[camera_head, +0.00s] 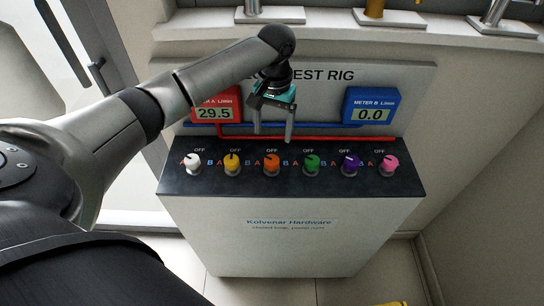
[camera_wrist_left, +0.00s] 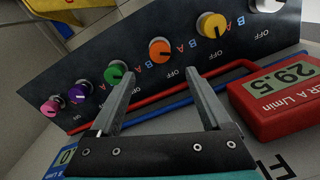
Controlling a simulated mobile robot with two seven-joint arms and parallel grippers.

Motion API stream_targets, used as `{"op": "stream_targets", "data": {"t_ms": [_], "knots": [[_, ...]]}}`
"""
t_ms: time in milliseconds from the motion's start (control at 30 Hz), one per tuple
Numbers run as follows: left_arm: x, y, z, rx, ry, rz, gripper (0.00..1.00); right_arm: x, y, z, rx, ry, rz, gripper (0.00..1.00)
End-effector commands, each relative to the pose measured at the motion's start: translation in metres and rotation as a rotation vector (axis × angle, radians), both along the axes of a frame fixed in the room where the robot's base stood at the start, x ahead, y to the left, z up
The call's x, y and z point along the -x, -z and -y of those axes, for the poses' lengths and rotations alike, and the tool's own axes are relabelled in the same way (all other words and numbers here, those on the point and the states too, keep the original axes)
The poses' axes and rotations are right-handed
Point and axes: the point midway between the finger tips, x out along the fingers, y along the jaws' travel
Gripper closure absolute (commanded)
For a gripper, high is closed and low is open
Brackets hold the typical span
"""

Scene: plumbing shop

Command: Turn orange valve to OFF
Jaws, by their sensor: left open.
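The orange valve knob (camera_head: 271,160) stands on the dark sloped top of the test rig, between the yellow and green knobs, with OFF printed behind it and A and B beside it. In the left wrist view the orange knob (camera_wrist_left: 159,48) shows a small dark mark; its exact setting is hard to read. My left gripper (camera_head: 273,137) is open and empty, just behind and above the orange knob, apart from it. In the left wrist view its fingers (camera_wrist_left: 161,76) point toward the orange knob, one to each side below it. My right gripper is not in view.
White (camera_head: 194,161), yellow (camera_head: 231,161), green (camera_head: 311,162), purple (camera_head: 350,163) and pink (camera_head: 389,163) knobs share the panel. The red meter A (camera_head: 214,112) reads 29.5; the blue meter B (camera_head: 370,114) reads 0.0. Red and blue pipes run behind the knobs.

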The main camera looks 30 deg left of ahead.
Motion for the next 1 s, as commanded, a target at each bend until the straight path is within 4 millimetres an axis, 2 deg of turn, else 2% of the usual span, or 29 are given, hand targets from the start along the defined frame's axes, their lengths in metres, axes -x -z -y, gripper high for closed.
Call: {"op": "stream_targets", "data": {"t_ms": [33,200,433,633,933,1000], "knots": [[0.001,0.014,0.0,-0.001,0.001,-0.004,0.18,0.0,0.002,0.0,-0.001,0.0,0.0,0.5],[0.001,0.052,-0.001,0.0,0.0,-0.003,0.18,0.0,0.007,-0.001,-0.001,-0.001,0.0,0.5],[0.001,0.091,-0.002,-0.002,0.002,-0.001,0.18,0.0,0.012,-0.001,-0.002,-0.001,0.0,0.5],[0.001,0.105,-0.003,-0.001,0.002,0.001,0.18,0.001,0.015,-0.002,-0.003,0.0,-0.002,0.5],[0.001,0.107,-0.002,-0.001,0.003,0.002,0.18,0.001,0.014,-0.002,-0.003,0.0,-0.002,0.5],[0.001,0.107,-0.002,-0.001,0.003,0.001,0.26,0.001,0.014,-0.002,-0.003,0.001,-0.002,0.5]]}}
